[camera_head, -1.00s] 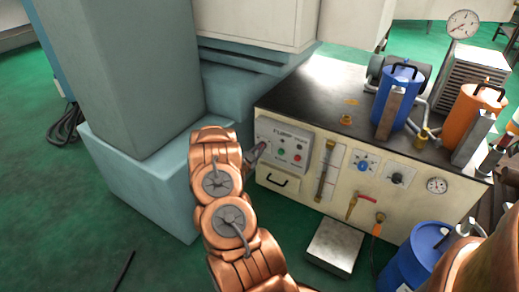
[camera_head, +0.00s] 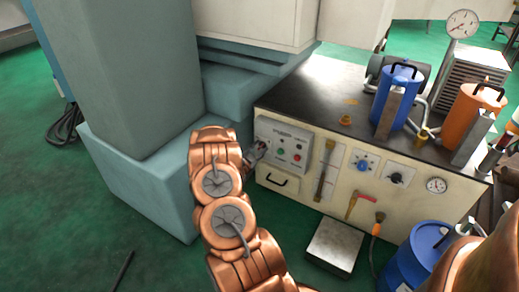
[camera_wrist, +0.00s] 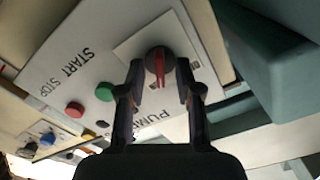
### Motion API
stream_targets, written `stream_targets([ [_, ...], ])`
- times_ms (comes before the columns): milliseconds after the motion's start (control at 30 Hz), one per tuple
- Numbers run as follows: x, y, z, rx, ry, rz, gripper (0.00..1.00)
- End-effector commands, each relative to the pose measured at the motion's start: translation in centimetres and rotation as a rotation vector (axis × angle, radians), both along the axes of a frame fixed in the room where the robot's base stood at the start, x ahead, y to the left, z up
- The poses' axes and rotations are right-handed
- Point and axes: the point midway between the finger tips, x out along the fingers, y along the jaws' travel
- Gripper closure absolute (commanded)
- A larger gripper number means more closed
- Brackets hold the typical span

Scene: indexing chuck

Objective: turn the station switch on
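The station switch (camera_wrist: 158,66) is a round dark knob with a red pointer bar on a pale square plate, on the grey pump panel (camera_wrist: 100,60). In the wrist view the pointer runs nearly up and down the picture. My gripper (camera_wrist: 160,70) is open, with one fingertip on each side of the knob. A narrow gap seems to show between fingers and knob; contact is not clear. In the head view my gripper (camera_head: 258,149) is at the left end of the pump panel (camera_head: 284,146) and hides most of the switch.
Green START (camera_wrist: 105,92) and red STOP (camera_wrist: 74,110) buttons sit beside the switch. A drawer handle (camera_head: 277,181) is below the panel. A teal machine base (camera_head: 140,180) stands close on the left. A metal plate (camera_head: 335,246) lies on the floor in front.

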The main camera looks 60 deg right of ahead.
Motion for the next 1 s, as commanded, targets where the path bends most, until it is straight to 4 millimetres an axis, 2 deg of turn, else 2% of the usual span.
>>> stream_targets([
  [233, 0.1, 1.6, 0.0, 0.0, 0.0, 0.002, 0.66],
  [700, -0.3, 9.4, -0.1, 0.003, 0.002, 0.004, 0.66],
  [1000, -0.4, 11.7, 0.1, -0.001, -0.002, 0.0, 0.66],
])
